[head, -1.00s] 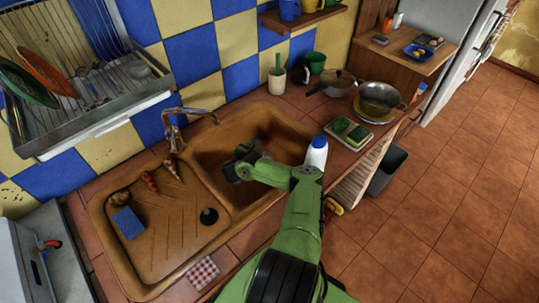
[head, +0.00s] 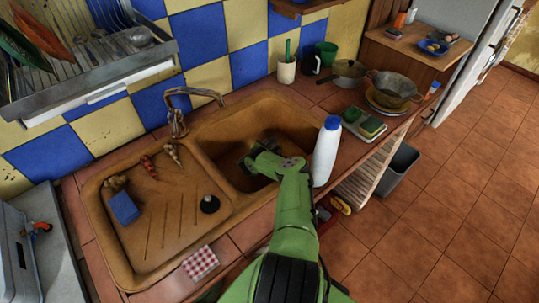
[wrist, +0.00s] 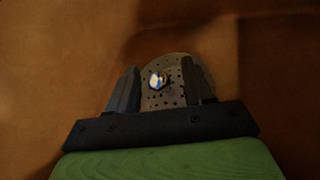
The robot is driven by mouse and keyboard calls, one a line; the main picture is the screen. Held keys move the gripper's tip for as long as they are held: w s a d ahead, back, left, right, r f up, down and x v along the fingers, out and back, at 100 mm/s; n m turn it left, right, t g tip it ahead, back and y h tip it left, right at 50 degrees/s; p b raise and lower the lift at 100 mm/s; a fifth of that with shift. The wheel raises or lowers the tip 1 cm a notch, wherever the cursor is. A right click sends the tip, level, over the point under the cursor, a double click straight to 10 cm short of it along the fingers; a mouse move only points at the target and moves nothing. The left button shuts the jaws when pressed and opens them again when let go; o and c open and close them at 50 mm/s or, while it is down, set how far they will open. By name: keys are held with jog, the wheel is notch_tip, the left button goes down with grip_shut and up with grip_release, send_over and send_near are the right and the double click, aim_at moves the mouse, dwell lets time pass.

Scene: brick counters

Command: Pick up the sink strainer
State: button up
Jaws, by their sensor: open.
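The sink strainer (wrist: 163,94) shows in the wrist view as a grey perforated disc with a shiny knob at its middle, on the brown basin floor. My gripper (wrist: 160,80) is open, with one finger on each side of the knob. The fingers overlap the disc's sides in the picture; I cannot tell whether they touch it. In the head view my gripper (head: 262,147) is down inside the sink basin (head: 225,150), and my gripper and arm hide most of the strainer there.
A white bottle with a blue cap (head: 326,152) stands close to the right of my arm. The tap (head: 178,110) is behind the basin. Sponges (head: 365,123) and pans (head: 390,90) are at right.

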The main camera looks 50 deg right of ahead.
jog(key=shift+r, duration=0.1)
grip_shut()
notch_tip(320, 180, up, 10)
jog(key=p, duration=1.1)
